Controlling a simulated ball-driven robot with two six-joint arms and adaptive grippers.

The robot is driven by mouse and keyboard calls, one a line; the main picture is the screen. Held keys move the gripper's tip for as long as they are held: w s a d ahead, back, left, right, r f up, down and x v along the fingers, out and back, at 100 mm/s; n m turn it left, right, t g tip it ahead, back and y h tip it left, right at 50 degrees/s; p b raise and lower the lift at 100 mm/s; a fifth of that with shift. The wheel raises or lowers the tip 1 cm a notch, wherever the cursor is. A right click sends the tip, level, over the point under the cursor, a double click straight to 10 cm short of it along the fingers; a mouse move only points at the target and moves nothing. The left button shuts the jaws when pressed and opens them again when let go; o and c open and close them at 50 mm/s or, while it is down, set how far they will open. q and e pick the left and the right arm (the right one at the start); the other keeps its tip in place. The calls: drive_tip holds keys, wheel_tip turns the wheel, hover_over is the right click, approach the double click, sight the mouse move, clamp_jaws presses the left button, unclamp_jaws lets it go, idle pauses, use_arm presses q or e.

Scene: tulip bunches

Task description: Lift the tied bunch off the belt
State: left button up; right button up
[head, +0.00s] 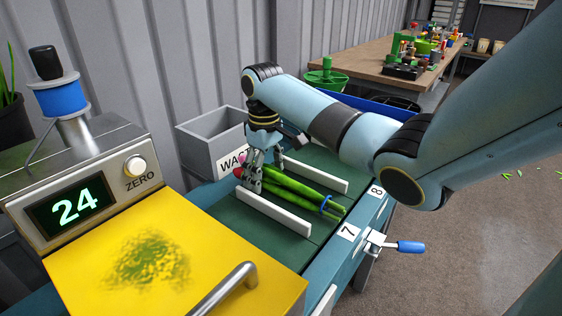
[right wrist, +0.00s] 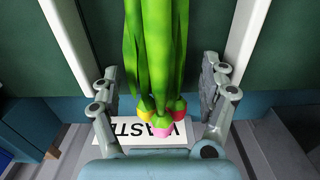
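The tulip bunch (head: 293,187) lies on the green belt (head: 250,232) between two low white rails, with a blue tie (head: 326,203) around its stems. Its pink, red and yellow heads (right wrist: 160,125) point toward the grey bin. My right gripper (head: 250,182) is at the head end of the bunch, partly covering it in the head view. In the right wrist view my right gripper (right wrist: 160,80) is open, one finger on each side of the bunch with gaps between. The tie is out of the wrist view. My left gripper is not in view.
White rails (head: 275,214) (head: 316,174) flank the bunch. A grey bin (head: 212,140) labelled WASTE stands beyond the belt's end. A yellow-topped scale (head: 150,262) reading 24 is at the left. A blue-handled lever (head: 408,247) sticks out at the belt's near side.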

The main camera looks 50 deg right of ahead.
drive_tip(key=c, duration=1)
drive_tip(key=shift+o, duration=0.2)
